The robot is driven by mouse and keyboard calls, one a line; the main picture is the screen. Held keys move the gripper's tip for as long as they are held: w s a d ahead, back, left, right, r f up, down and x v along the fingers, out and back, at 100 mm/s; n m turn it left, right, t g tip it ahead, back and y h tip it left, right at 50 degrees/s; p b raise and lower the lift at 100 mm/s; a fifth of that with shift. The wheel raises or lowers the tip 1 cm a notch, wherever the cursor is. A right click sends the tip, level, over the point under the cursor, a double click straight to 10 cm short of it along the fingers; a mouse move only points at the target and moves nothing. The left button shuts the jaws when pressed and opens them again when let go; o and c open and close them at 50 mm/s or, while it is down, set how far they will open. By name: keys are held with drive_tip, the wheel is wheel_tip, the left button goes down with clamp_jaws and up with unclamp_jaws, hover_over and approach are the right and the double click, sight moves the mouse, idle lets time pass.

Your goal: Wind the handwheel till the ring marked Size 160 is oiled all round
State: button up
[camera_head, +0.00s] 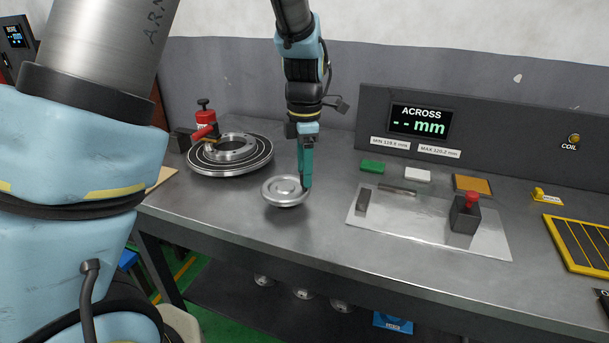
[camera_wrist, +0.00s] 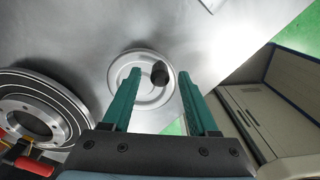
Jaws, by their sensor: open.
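The handwheel (camera_head: 283,193) is a round silver disc at the bench's front edge. In the wrist view the handwheel (camera_wrist: 126,95) lies beyond my fingers, its dark knob (camera_wrist: 160,73) between the fingertips. My gripper (camera_head: 305,184) points down at the handwheel's right side, jaws open; in the wrist view the gripper (camera_wrist: 161,78) has a finger on each side of the knob, with gaps. Touch cannot be told. A metal ring (camera_head: 232,149) sits on a dark round turntable (camera_head: 196,162) at left, with a red oiler (camera_head: 204,118) over it. No size mark or oil film is legible.
A display (camera_head: 420,120) reading "-- mm" stands at the back. Right of the handwheel lies a light plate (camera_head: 415,231) with a red-topped block (camera_head: 466,214). Green (camera_head: 373,166), white (camera_head: 417,176) and orange (camera_head: 472,184) pads lie behind it. A yellow-framed grate (camera_head: 576,245) is far right.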

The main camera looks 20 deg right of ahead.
drive_tip(key=shift+f, duration=1.25)
drive_tip(key=shift+c, duration=0.3)
clamp_jaws()
